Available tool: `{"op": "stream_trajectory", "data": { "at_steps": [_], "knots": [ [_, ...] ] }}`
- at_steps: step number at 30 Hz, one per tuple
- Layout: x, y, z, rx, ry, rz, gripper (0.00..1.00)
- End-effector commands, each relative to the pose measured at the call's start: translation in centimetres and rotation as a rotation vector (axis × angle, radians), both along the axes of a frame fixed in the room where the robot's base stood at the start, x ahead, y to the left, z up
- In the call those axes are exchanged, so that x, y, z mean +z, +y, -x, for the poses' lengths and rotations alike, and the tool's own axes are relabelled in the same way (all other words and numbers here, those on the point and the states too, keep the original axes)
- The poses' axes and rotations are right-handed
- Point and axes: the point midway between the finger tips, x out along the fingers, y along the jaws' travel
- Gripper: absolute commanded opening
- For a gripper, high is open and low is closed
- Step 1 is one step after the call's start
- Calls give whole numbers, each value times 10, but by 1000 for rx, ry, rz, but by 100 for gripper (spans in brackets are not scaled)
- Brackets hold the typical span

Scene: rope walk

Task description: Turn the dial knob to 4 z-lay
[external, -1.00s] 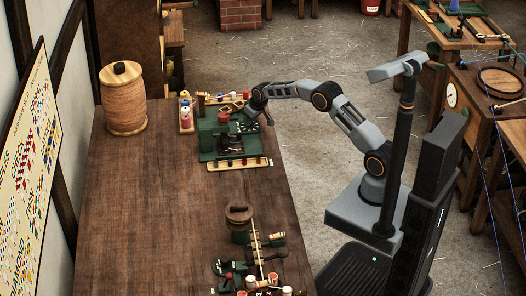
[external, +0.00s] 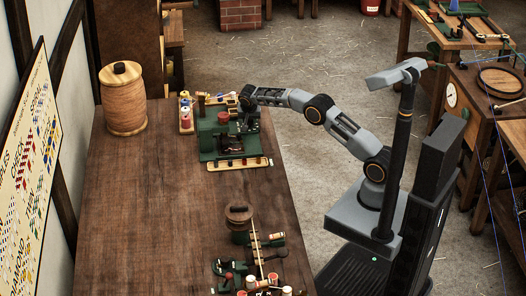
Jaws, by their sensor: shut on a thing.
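A green machine (external: 212,139) with dark fittings stands near the table's far right edge. My gripper (external: 249,124) is at the right side of this machine, low over its edge. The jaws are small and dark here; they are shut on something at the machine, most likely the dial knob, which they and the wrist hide. I cannot read any dial marks or the 4 z-lay setting in this view.
A strip with several small pieces (external: 240,163) lies in front of the machine. A rack of spools (external: 185,113) stands to its left. A wooden barrel (external: 125,100) is at the far left. More green fixtures (external: 238,268) sit at the near right. The table's middle (external: 150,200) is clear.

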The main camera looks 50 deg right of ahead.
Motion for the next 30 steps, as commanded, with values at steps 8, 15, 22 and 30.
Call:
{"op": "stream_trajectory", "data": {
  "at_steps": [8, 15, 22, 30],
  "knots": [
    [1, 0, -1, -178, 0, -1, 10],
    [1, 1, -1, -265, 1, -2, 10],
    [0, 1, -1, -295, 1, -2, 10],
    [0, 1, -1, -299, 1, -2, 10]
  ]
}}
